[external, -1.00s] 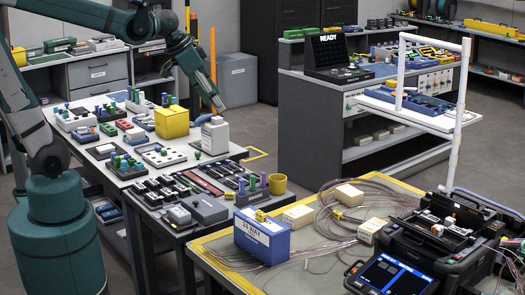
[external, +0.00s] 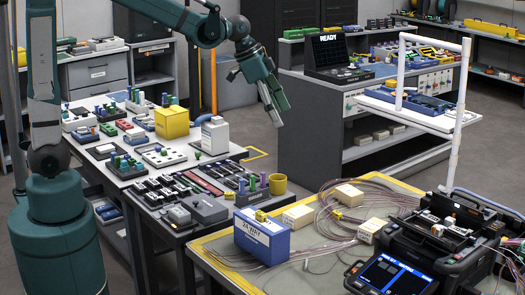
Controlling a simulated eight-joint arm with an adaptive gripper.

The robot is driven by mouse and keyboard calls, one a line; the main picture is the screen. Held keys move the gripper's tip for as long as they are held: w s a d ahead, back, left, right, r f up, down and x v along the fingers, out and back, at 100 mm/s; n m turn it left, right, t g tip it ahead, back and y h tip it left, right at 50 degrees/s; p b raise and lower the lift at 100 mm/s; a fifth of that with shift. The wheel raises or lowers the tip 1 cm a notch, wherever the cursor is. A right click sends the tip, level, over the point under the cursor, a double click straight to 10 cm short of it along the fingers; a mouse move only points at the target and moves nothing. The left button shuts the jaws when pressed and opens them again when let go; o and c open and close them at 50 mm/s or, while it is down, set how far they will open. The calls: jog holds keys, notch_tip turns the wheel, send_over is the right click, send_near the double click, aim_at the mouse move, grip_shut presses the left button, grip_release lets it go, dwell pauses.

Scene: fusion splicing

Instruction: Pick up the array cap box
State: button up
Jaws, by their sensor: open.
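No box is clearly readable as the array cap box. A blue box (external: 262,238) with a white label, too small to read surely, stands on the front workbench at its left. Small cream boxes (external: 298,216) lie near it, another (external: 348,195) behind and one (external: 371,230) to the right. My gripper (external: 273,112) is open and empty, pointing down in the air, high above and behind the blue box in the picture. It touches nothing.
Looped fibre cables (external: 325,215) spread over the front bench. A black splicer (external: 430,245) with a blue screen and a white pipe stand (external: 459,120) are at the right.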

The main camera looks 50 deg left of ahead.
jog(key=w+d+f+m+g+h, duration=0.1)
jog(key=w+d+f+m, duration=0.1)
jog(key=w+d+f, duration=0.4)
jog(key=w+d+f+m+g, duration=0.1)
jog(key=w+d+f+m, duration=0.2)
jog(key=d, duration=0.6)
jog(key=m+g, duration=0.1)
jog(key=m, duration=0.2)
send_near(373, 225)
notch_tip(373, 225, down, 2)
jog(key=shift+w+d+f+g+h, duration=0.15)
jog(key=shift+w+f+g+h, duration=0.15)
jog(key=shift+f, duration=0.15)
jog(key=shift+x, duration=1.25)
jog(key=shift+f, duration=0.15)
jog(key=shift+b+x, duration=0.5)
jog(key=shift+x, duration=2)
jog(key=shift+w+d, duration=0.1)
